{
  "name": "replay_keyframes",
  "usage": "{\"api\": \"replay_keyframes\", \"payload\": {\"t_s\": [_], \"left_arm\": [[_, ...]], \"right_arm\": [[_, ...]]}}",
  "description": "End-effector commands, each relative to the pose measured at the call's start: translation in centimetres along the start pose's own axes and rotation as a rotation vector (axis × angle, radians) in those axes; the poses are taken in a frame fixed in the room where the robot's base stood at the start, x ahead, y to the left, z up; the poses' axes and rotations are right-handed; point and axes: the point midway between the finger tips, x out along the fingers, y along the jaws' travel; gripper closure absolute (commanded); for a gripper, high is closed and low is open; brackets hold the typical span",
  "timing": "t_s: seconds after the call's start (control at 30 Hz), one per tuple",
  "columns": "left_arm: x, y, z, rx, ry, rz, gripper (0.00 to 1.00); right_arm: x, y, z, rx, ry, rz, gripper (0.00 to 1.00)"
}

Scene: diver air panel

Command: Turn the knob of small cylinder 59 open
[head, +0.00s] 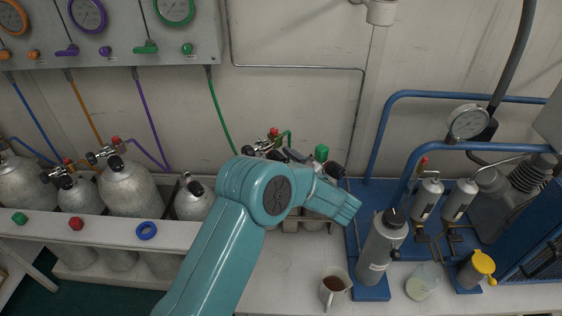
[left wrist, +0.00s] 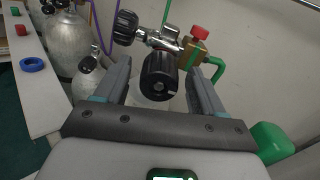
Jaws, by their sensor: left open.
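In the left wrist view a ribbed black knob (left wrist: 158,76) faces me on a cylinder valve (left wrist: 172,42). The valve has a second black knob on its left, a brass block, a red cap (left wrist: 200,33) and a green hose (left wrist: 217,72). My left gripper (left wrist: 165,70) is open, with one finger to each side of the black knob. Contact with it cannot be told. In the head view my teal left arm covers the fingers and most of this cylinder; the red cap (head: 273,132) shows behind the arm. No cylinder number is readable. My right gripper is out of view.
Other silver cylinders (head: 128,187) stand behind the white rail (head: 105,231) at left. A green cap (head: 321,152) stands close right of my arm. A grey bottle (head: 382,250), a mug (head: 334,290) and blue pipework (head: 385,135) are on the right.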

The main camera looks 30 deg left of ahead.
Motion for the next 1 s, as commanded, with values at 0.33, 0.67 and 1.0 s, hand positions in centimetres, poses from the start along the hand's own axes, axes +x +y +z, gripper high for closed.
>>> {"api": "replay_keyframes", "payload": {"t_s": [0.33, 0.67, 1.0], "left_arm": [[0.0, 0.0, 0.0, 0.000, 0.000, 0.000, 0.83], [0.0, 0.1, -0.2, -0.028, 0.002, 0.001, 0.87], [0.0, 0.1, -0.6, -0.240, 0.011, 0.003, 0.87]], "right_arm": [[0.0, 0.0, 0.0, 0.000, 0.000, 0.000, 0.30], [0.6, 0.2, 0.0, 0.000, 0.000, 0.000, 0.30], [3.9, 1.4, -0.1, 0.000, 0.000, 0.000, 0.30]]}}
